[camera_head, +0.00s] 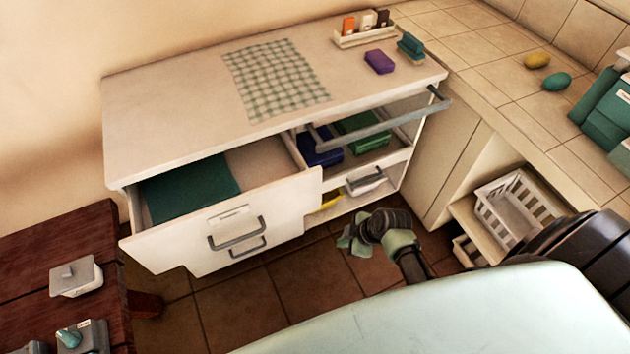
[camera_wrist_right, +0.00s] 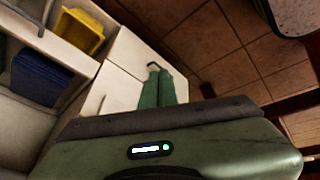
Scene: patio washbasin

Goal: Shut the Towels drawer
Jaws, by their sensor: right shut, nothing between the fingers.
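The Towels drawer (camera_head: 225,226) is the upper left drawer of the white cabinet. It stands pulled out, with a dark green folded towel (camera_head: 190,188) inside. Its front has a label, too small to read surely, and a grey bar handle (camera_head: 237,233). My right gripper (camera_head: 346,242) is in front of the cabinet, to the right of the open drawer and apart from it. Its green fingers are shut and empty, and they also show in the right wrist view (camera_wrist_right: 158,86), in front of white cabinet fronts. My left gripper is not in view.
A second handle (camera_head: 248,247) sits below the drawer's handle. To the right, an open compartment holds blue and green (camera_head: 360,130) items, with a raised glass-like flap (camera_head: 385,125) sticking out. A dark red wooden table (camera_head: 60,245) stands at left. Tiled floor (camera_head: 300,285) before the cabinet is clear.

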